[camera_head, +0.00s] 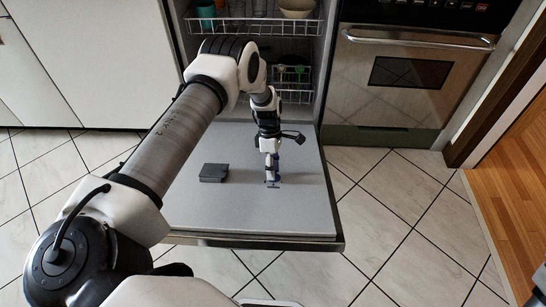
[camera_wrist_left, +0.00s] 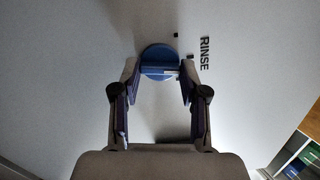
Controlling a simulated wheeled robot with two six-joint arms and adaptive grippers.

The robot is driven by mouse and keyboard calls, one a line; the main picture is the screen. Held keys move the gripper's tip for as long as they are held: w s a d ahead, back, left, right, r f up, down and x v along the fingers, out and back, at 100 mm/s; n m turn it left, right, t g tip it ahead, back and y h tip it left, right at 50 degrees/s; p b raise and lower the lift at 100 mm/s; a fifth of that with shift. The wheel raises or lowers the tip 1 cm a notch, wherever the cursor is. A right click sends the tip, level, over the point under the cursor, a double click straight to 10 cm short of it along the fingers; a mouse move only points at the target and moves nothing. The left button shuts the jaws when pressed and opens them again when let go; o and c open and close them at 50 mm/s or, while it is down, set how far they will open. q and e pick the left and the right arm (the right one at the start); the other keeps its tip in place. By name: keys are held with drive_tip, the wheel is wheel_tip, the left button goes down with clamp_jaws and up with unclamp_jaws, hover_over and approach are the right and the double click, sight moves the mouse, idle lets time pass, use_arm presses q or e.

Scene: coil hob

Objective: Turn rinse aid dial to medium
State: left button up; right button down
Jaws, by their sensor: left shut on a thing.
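The rinse aid dial (camera_wrist_left: 158,54) is a round blue knob with a raised grip bar and a small pale mark at its right. It sits on the grey inner face of the open dishwasher door (camera_head: 215,215). The word RINSE (camera_wrist_left: 205,54) and small dark marks are printed beside it. My left gripper (camera_head: 271,172) reaches down to the door. In the left wrist view its two fingers (camera_wrist_left: 160,72) are shut on the dial, one on each side. In the head view the gripper mostly hides the dial.
A dark grey box-like dispenser (camera_head: 214,173) is on the door left of the gripper. Wire racks (camera_head: 252,27) with dishes are inside the dishwasher. An oven (camera_head: 405,80) stands to the right. The door's right part is clear.

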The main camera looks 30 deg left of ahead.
use_arm(q)
drive_tip(key=shift+n+p, duration=0.6)
drive_tip(key=shift+n, duration=0.5)
drive_tip(key=o, duration=1.1)
drive_tip(key=shift+o, duration=0.2)
drive_tip(key=shift+r, duration=0.1)
drive_tip(key=v, duration=1.2)
drive_tip(key=shift+s, duration=0.2)
